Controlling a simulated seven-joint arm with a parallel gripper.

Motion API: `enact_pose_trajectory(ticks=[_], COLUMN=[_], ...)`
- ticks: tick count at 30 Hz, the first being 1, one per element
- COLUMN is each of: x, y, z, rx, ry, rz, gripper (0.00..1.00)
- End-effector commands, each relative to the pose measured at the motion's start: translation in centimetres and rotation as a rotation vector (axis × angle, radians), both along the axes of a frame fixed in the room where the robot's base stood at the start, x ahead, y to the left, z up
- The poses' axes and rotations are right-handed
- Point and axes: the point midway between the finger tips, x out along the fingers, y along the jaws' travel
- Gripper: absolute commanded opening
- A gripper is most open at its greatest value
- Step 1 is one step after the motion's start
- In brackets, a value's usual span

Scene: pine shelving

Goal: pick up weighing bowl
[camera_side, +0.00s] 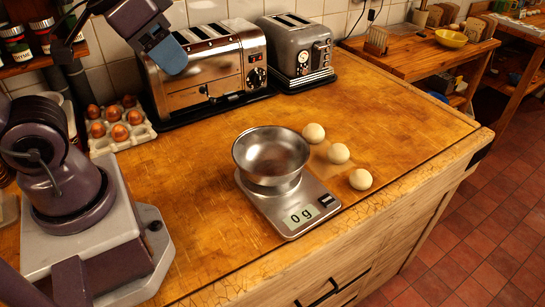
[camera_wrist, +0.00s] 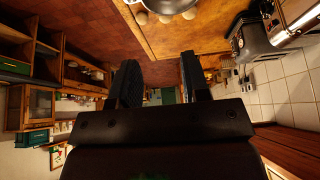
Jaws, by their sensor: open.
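The weighing bowl (camera_side: 270,152) is a shiny metal bowl. It sits upright and looks empty on a flat silver kitchen scale (camera_side: 289,207), whose display reads 0 g. In the wrist view only part of the bowl (camera_wrist: 172,8) shows at the top edge. My gripper (camera_wrist: 158,70) is open and empty in the wrist view, its two dark fingers apart and well away from the bowl. In the side view my arm reaches up at the upper left, and the fingertips are not clearly seen there.
Several pale dough balls (camera_side: 338,153) lie right of the bowl. A large toaster (camera_side: 207,72) and a smaller toaster (camera_side: 296,52) stand at the back. An egg tray (camera_side: 119,127) with brown eggs is at the left. The wooden counter (camera_side: 195,190) is clear left of the scale.

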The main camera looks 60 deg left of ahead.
Motion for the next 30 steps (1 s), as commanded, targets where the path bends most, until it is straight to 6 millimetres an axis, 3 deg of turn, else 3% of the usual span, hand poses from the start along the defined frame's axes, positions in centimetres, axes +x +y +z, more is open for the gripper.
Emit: enact_pose_trajectory(ticks=[14, 15, 24, 26, 30], x=[0.0, 0.0, 0.0, 0.1, 0.7], y=[0.0, 0.0, -0.2, -0.8, -3.1], z=[0.0, 0.0, 0.0, -0.5, -3.5], rx=[0.0, 0.0, 0.0, 0.001, 0.028], ry=[0.0, 0.0, 0.001, 0.027, 0.175], rz=[0.0, 0.0, -0.013, -0.042, -0.161], gripper=[0.43, 0.5, 0.5, 0.5, 0.5])
